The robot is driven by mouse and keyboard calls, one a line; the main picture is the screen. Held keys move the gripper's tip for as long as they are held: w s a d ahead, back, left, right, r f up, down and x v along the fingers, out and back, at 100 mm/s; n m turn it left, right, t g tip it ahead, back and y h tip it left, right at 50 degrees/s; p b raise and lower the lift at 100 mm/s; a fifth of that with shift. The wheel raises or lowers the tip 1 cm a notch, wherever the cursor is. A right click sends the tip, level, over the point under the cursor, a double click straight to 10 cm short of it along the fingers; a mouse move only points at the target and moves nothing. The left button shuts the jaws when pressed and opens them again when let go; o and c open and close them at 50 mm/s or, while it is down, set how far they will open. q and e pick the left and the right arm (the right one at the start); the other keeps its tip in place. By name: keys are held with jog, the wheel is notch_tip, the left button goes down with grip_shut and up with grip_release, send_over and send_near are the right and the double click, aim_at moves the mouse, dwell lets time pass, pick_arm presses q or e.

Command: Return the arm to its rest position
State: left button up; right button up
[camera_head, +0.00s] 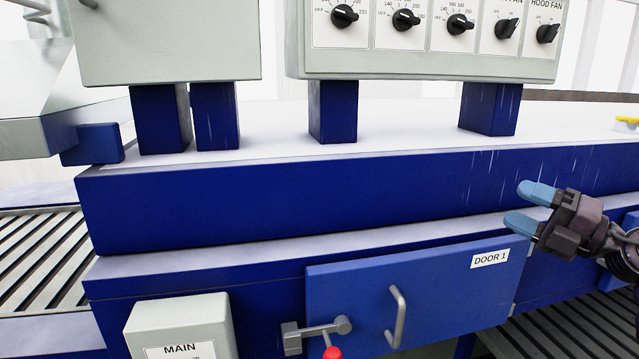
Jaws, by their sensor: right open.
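My right gripper (528,208) is at the right side of the head view. Its two light blue fingers point left and stand apart, with nothing between them. It is in front of the blue machine body (300,198), above and to the right of the door marked DOOR 1 (440,290). I cannot tell whether it touches the machine. My right arm comes in from the right edge. My left gripper does not show.
The door has a grey handle (398,315) and a latch (315,330) with a red tip. A grey box marked MAIN (180,322) is at lower left. A control panel (420,65) with black knobs is above. Slatted rollers (40,255) lie at left.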

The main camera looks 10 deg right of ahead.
jog(key=s+a+f+m+t+h, duration=0.1)
jog(key=s+f+m+h, duration=0.25)
jog(key=f+m, duration=0.5)
jog(key=s+f+m+t+h, duration=0.15)
jog(key=f+m+h, duration=0.4)
jog(key=f, duration=0.65)
jog(key=s+a+f+m+t+h, duration=0.1)
jog(key=s+f+m+h, duration=0.25)
jog(key=f+m, duration=0.5)
jog(key=s+a+f+m+g, duration=0.3)
jog(key=s+a+f, duration=0.2)
jog(key=s+f, duration=0.2)
jog(key=s+a+f+m+g, duration=0.3)
jog(key=s+f, duration=0.4)
jog(key=f, duration=0.5)
jog(key=shift+a+g+h, duration=0.45)
jog(key=shift+a+g, duration=0.2)
jog(key=shift+a, duration=0.6)
jog(key=shift+f, duration=0.1)
jog(key=shift+c, duration=0.3)
